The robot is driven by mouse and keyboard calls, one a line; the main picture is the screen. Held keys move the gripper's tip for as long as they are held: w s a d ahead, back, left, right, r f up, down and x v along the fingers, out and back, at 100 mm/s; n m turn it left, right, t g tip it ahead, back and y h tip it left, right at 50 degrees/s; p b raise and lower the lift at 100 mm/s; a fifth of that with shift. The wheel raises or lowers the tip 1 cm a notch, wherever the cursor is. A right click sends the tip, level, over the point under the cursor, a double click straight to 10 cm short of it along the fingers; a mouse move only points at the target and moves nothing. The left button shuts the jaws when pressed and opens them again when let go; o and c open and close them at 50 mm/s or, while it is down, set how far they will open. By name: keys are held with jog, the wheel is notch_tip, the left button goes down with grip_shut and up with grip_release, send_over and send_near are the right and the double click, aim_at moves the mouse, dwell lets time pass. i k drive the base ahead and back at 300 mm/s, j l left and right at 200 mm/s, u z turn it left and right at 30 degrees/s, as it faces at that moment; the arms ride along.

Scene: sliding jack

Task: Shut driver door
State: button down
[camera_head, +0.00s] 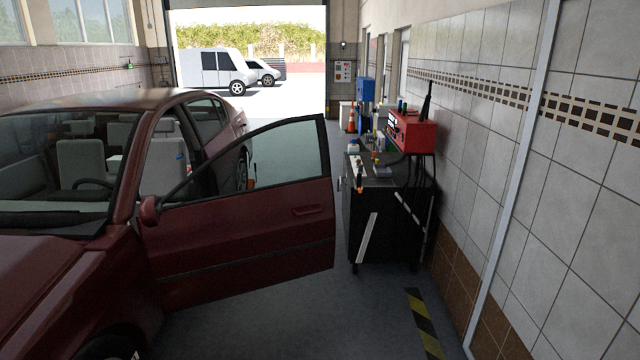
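The driver door (245,232) is dark red and stands wide open, swung out to the right from the dark red car (60,285) at the left. Its outer side faces me, with the door handle (308,210) near its right edge and the side mirror (149,211) near its hinge side. The window in the door is clear. Through the windscreen I see the steering wheel (93,184) and pale seats. My gripper is not in view.
A black workbench (385,225) with tools and a red box (411,132) stands close beyond the door, along the tiled right wall (580,210). The grey floor (300,325) in front of the door is clear. A white van (211,70) is outside.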

aim_at(199, 252)
jog(key=i+l+u, duration=0.1)
jog(key=i, duration=1.7)
jog(key=i+u, duration=0.25)
jog(key=i, duration=0.6)
jog(key=i+u, duration=0.2)
jog(key=i, duration=0.6)
